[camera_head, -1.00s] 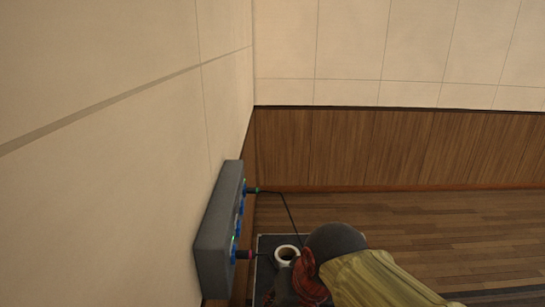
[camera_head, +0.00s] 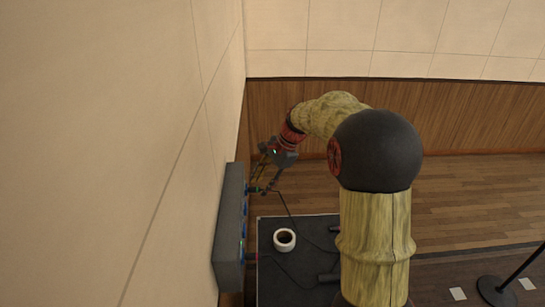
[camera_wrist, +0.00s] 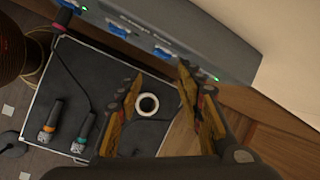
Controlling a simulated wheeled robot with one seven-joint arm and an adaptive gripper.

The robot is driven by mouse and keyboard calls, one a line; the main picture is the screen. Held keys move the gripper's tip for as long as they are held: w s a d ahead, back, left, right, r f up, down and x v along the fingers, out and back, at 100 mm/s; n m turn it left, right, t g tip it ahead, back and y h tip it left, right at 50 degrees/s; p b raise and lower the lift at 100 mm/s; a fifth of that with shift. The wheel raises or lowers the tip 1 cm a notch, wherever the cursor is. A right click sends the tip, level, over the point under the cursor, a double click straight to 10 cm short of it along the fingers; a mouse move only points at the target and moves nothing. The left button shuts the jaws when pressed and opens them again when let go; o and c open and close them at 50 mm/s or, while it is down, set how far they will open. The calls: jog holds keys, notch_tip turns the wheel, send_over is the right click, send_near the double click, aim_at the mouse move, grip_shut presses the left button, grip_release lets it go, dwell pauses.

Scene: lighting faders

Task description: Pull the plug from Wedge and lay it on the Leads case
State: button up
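A grey socket panel (camera_head: 230,225) is mounted on the left wall; its lettering is too small to read, so I cannot tell which socket is Wedge. A dark plug with a green ring (camera_head: 254,189) is at its far end, its cable trailing down. A second, reddish plug (camera_head: 251,257) is at the near end and shows in the wrist view (camera_wrist: 66,14). My gripper (camera_head: 261,182) is at the far plug, its fingers apart; the wrist view (camera_wrist: 160,76) shows no plug clearly between them. The dark flat-topped case (camera_head: 268,275) stands below the panel.
A white tape roll (camera_wrist: 148,104) sits on the case. Cables cross the top. A black stand (camera_head: 495,290) is at the right on the floor.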

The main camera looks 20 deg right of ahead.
aim_at(258, 187)
jog(key=w+d+f+m+y+p, duration=0.2)
jog(key=w+d+f+m+p, duration=0.2)
jog(key=w+d+m+p, duration=0.35)
jog(key=shift+n, duration=0.65)
jog(key=shift+w+b+x, duration=0.2)
jog(key=shift+b+x, duration=0.35)
jog(key=shift+x, duration=0.95)
jog(key=shift+w+b+x, duration=0.25)
jog(key=shift+b+x, duration=0.25)
jog(key=shift+x, duration=1)
jog(key=shift+w+b+x, duration=0.2)
jog(key=shift+b+x, duration=0.35)
jog(key=shift+x, duration=0.95)
jog(key=shift+d, duration=0.15)
jog(key=shift+c, duration=0.3)
grip_shut()
jog(key=shift+d, duration=0.2)
jog(key=shift+s+d+p, duration=0.15)
jog(key=shift+s+d, duration=0.15)
jog(key=shift+d, duration=0.4)
jog(key=shift+s+d+p, duration=0.2)
jog(key=shift+s+d, duration=0.15)
jog(key=shift+d, duration=0.35)
jog(key=shift+s+d+p, duration=0.15)
jog(key=shift+s+d, duration=0.15)
jog(key=shift+d, duration=0.35)
